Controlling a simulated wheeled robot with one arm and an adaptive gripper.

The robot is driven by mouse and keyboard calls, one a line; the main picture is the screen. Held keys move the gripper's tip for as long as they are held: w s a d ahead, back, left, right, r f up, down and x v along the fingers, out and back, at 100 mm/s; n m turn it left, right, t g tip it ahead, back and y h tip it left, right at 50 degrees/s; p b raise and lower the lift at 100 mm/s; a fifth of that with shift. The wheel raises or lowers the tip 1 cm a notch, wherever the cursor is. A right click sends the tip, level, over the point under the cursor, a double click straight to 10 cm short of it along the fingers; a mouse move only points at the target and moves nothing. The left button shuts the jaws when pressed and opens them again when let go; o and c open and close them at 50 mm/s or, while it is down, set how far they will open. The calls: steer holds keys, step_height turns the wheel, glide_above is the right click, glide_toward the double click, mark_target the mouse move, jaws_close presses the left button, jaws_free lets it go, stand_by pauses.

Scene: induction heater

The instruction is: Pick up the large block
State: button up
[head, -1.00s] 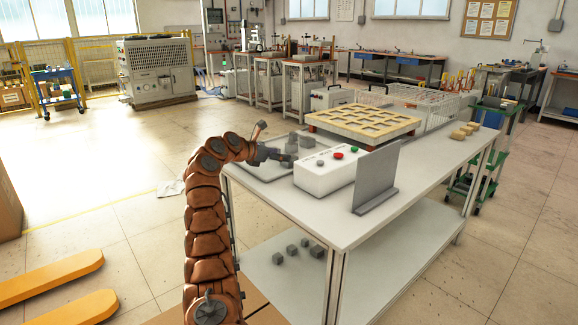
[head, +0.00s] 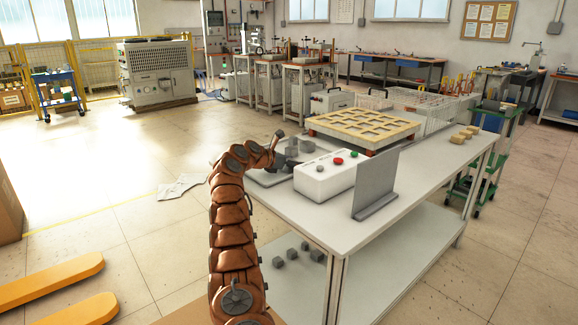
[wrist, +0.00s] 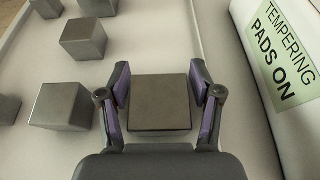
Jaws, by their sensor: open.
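A dark grey, square-topped block (wrist: 160,103) sits between the fingers of my gripper (wrist: 160,88) in the wrist view. It looks the largest block there, though it may also be closest to the camera. My gripper is open, with one purple-padded finger on each side; I cannot tell whether either pad touches the block. In the head view my gripper (head: 279,160) is low over the left end of the white table (head: 350,228), partly hiding the blocks there.
Several smaller grey blocks (wrist: 62,106) (wrist: 84,39) lie left of my gripper on a light tray. A white box labelled "TEMPERING PADS ON" (wrist: 285,60), with buttons, stands close on the right.

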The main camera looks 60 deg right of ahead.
steer(key=shift+d, duration=0.1)
jaws_close()
stand_by(0.6)
